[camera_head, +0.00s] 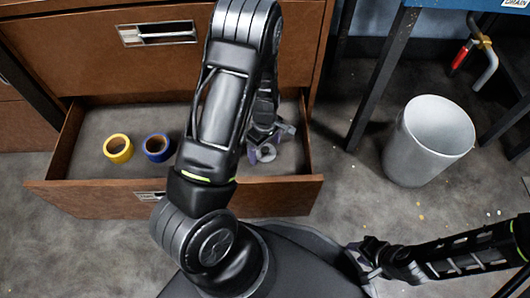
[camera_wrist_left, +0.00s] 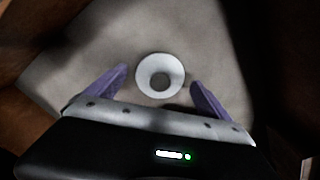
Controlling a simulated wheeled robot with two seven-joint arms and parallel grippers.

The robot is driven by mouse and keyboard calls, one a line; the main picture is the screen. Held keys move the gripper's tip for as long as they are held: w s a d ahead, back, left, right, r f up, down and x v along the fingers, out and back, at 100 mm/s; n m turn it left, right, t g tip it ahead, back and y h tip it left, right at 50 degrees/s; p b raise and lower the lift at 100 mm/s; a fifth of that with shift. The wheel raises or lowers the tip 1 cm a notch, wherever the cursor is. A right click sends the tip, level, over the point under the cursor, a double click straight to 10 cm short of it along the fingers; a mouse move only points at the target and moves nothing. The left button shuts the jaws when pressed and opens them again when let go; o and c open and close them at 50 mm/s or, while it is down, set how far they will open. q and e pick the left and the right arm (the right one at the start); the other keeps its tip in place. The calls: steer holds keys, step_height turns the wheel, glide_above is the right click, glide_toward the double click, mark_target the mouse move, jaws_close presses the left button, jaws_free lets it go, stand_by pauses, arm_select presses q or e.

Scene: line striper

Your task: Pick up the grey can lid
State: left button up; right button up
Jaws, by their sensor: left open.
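The grey can lid (camera_wrist_left: 146,83) is a pale ring with a dark round middle, lying on the floor of the open drawer. In the head view the lid (camera_head: 266,153) shows at the drawer's right side, partly hidden by my gripper. My left gripper (camera_wrist_left: 158,88) is open and empty, with its two purple fingers on either side of the lid and just short of it. It also shows in the head view (camera_head: 264,150), reaching down into the drawer. My right gripper (camera_head: 368,262) is low at the right, and its fingers are too small to read.
The open drawer (camera_head: 272,196) has brown wooden walls around my left gripper. A white bin (camera_head: 428,140) stands on the floor at right, beside a blue table (camera_head: 390,60).

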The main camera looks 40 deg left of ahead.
mark_target(264, 149)
stand_by(0.4)
arm_select(q)
steer(key=c, duration=1.4)
step_height(264, 149, up, 10)
steer(key=p, duration=0.5)
steer(key=shift+a, duration=0.1)
